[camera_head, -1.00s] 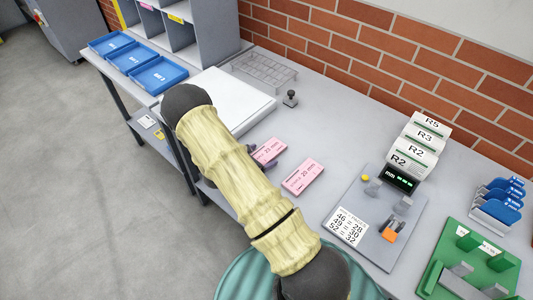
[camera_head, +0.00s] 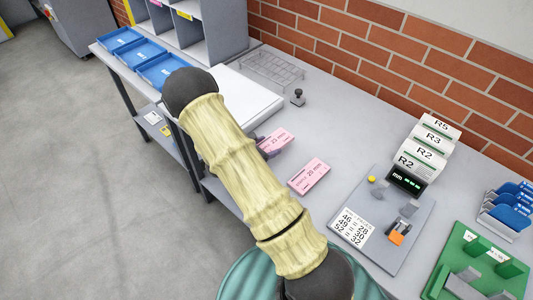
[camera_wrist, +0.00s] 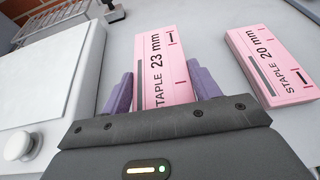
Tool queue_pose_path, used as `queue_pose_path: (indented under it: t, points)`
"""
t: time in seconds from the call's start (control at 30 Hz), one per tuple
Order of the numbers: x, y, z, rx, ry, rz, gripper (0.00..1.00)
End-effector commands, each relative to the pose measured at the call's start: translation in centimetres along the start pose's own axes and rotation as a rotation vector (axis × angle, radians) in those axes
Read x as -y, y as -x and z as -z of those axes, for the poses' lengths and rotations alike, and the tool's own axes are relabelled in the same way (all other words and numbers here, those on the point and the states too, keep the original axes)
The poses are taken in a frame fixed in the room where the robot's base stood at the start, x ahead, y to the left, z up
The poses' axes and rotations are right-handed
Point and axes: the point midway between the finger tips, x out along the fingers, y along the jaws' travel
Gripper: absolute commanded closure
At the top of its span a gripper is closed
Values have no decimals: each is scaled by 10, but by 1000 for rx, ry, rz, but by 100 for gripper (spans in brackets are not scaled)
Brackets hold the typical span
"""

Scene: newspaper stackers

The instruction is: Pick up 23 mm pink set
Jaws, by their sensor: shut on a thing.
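The pink 23 mm staple set (camera_wrist: 162,62), a flat box with black lettering, sits between the two purple fingers of my gripper (camera_wrist: 161,95) in the wrist view. The fingers are shut on its two long sides. In the head view the same box (camera_head: 277,140) shows beyond my arm, which hides much of the gripper. A similar pink 20 mm staple box (camera_wrist: 274,65) lies on the table to the right, apart from my gripper; it also shows in the head view (camera_head: 309,177).
A white flat-topped unit (camera_wrist: 48,80) stands close on the left. A small black stamp (camera_head: 298,97) and a wire rack (camera_head: 271,68) are behind. A grey device board (camera_head: 383,222), a green fixture (camera_head: 470,262) and blue trays (camera_head: 122,42) stand further off.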

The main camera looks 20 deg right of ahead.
Motion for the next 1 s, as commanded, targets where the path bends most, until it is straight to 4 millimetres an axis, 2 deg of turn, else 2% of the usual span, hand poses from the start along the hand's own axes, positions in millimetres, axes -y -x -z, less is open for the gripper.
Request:
queue_pose_path:
  t: [0.2,0.4,1.0]
  points:
    - [0,14,-33,0,-4,-3,64]
    - [0,22,-51,-1,0,-1,64]
    - [0,22,-53,-1,0,1,64]
